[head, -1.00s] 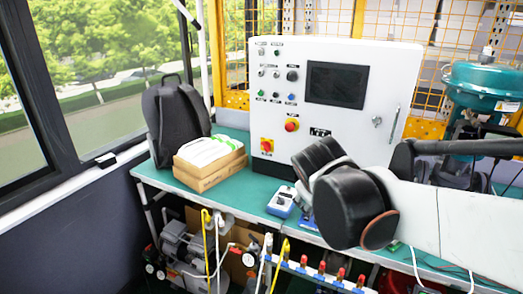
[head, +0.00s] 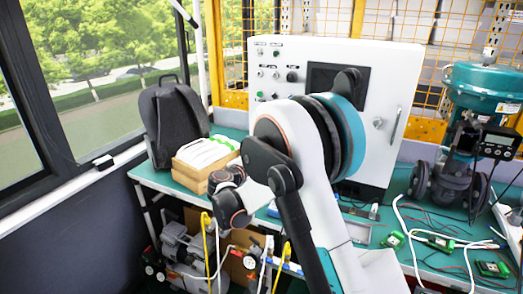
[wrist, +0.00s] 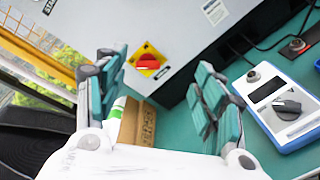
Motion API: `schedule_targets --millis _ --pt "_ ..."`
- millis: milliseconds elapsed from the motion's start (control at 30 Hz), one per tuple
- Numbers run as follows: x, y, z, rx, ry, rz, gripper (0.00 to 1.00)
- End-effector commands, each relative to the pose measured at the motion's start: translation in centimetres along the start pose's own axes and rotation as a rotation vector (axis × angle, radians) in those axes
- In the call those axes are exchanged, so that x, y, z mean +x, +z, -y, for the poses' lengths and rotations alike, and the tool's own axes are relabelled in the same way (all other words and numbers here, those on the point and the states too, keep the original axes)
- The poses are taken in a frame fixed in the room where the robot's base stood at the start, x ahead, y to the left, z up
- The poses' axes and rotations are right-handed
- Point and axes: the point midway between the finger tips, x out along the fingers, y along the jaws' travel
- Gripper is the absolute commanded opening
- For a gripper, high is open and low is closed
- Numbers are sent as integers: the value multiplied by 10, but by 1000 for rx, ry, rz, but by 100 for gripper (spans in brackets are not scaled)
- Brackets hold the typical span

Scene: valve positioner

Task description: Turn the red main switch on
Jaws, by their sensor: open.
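The red main switch (wrist: 149,62) sits on a yellow square plate on the white cabinet front (wrist: 178,25), in the wrist view. Its red handle lies roughly crosswise in that picture. In the head view my arm hides the switch. My gripper (wrist: 160,72) is open and empty, with its teal-padded fingers spread left and right. The switch shows between the fingertips but beyond them, apart from both. The head view shows the cabinet (head: 385,75) with its buttons, door handle and partly covered screen. My gripper cannot be made out clearly there.
A cardboard box (wrist: 137,122) with white and green items stands below the switch. A blue and white meter (wrist: 285,105) lies on the teal bench at the right. A black backpack (head: 172,120) stands left of the cabinet. A teal valve (head: 488,85) stands at the right.

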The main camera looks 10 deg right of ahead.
Motion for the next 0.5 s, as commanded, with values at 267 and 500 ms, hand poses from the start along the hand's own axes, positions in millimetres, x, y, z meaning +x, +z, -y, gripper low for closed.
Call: schedule_targets --millis 267,500 --pt "5 -56 9 -179 122 64 63" --pt "13 -64 11 -211 143 79 63"
